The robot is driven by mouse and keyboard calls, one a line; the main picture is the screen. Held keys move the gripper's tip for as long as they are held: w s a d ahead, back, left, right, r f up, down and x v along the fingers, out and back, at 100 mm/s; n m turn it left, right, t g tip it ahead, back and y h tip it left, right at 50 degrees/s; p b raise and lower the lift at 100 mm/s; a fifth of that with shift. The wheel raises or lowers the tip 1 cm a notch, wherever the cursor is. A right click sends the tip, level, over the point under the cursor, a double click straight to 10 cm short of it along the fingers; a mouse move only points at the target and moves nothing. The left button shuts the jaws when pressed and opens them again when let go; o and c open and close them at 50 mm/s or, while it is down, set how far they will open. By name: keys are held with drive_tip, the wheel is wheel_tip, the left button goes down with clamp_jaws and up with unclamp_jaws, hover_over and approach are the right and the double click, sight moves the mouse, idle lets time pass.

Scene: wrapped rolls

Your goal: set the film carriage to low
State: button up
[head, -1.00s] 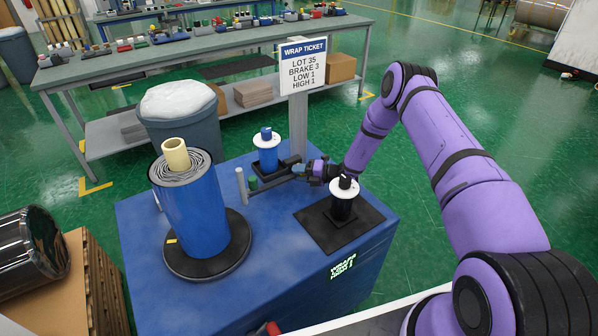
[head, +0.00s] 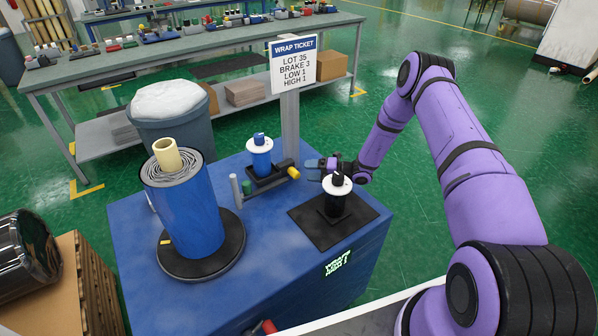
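A low black bar assembly (head: 268,182) sits on the blue machine top, with a yellow-ended handle (head: 293,172) at its right. I take it for the film carriage, but no label on it is readable. A blue cylinder with a white disc (head: 260,156) stands at its back, beside a grey upright post (head: 290,128). My gripper (head: 311,170) is just right of the yellow end, apart from it. Its fingers look parted and empty, though they are small here. The wrap ticket (head: 294,65) reads Lot 35, Brake 3, Low 1, High 1.
A large blue wrapped roll (head: 188,212) stands on a black turntable (head: 230,250) at left. A black knob with a white disc (head: 336,200) stands on a black plate (head: 309,230), close in front of my gripper. A short silver post (head: 235,190) is left of the bar.

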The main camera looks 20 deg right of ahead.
drive_tip(key=shift+v, duration=1.75)
drive_tip(key=shift+r+n, duration=0.3)
drive_tip(key=shift+r, duration=0.1)
drive_tip(key=s+a+r+n+g+h, duration=0.25)
drive_tip(key=s+r+n, duration=0.35)
drive_tip(key=r, duration=0.6)
drive_tip(key=s+a+r+n+g+h, duration=0.1)
drive_tip(key=s+a+r+n+g, duration=0.15)
drive_tip(key=r+n, duration=0.7)
drive_tip(key=s+a+r+n+g+h, duration=0.1)
drive_tip(key=s+r+n+g+h, duration=0.3)
drive_tip(key=r, duration=0.9)
drive_tip(key=s+d+r+n+t+h, duration=0.1)
drive_tip(key=s+r+n, duration=0.4)
drive_tip(key=s, duration=0.5)
drive_tip(key=s+d+r+n+t+h, duration=0.2)
drive_tip(key=s+r+n, duration=0.3)
drive_tip(key=s+n, duration=0.3)
drive_tip(key=s+d+r+n+t+h, duration=0.1)
drive_tip(key=s+r+n+t+h, duration=0.2)
drive_tip(key=s+n, duration=0.4)
drive_tip(key=s+r+h, duration=0.1)
drive_tip(key=s+r, duration=0.1)
drive_tip(key=s, duration=0.4)
drive_tip(key=shift+d+t, duration=0.3)
drive_tip(key=shift+d, duration=0.05)
